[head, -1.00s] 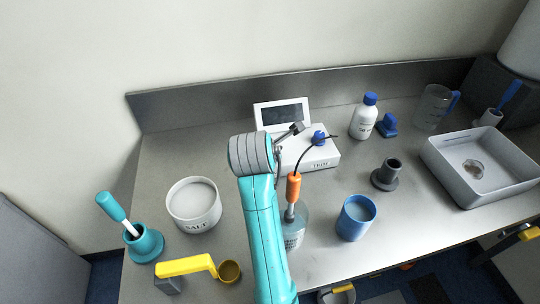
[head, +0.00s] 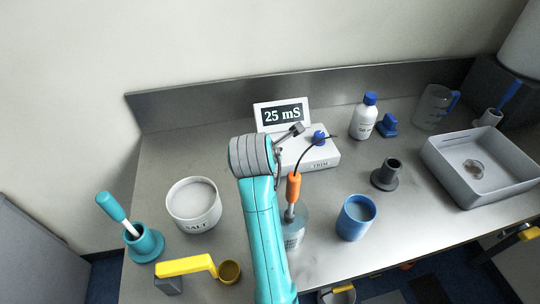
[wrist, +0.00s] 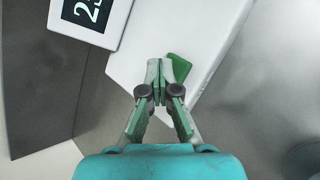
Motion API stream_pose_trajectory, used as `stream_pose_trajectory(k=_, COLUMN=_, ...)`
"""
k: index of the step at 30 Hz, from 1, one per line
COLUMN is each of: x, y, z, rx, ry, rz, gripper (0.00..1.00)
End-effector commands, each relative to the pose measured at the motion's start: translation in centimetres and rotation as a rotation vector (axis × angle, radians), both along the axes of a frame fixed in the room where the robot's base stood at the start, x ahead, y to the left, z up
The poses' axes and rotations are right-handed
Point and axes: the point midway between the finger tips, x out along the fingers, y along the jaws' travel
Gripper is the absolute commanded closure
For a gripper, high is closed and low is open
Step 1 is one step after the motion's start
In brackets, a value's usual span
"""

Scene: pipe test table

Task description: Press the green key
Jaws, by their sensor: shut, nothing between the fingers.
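A white meter (head: 318,157) with a raised display (head: 282,114) stands at the back of the table. The display reads "25 mS". In the wrist view the green key (wrist: 180,66) sits on the meter's white top (wrist: 150,35), partly covered by my fingers. My gripper (wrist: 156,66) is shut and empty, its tips over or against the key's left side; I cannot tell whether they touch it.
A blue knob (head: 319,137) is on the meter, with a black cable running to an orange-handled probe (head: 293,188) in a clear bottle (head: 296,226). A blue cup (head: 356,218), salt pot (head: 193,205), and grey stand (head: 385,175) are nearby.

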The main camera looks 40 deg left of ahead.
Motion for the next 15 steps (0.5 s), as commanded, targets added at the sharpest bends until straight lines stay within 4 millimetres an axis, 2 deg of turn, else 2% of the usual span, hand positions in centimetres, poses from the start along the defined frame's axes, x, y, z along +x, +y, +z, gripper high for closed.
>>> stream_pose_trajectory(k=9, x=0.0, y=0.0, z=1.4, rx=0.000, ry=0.000, rz=0.000, gripper=1.00)
stream_pose_trajectory(k=15, x=0.0, y=0.0, z=1.5, rx=0.000, ry=0.000, rz=0.000, gripper=1.00)
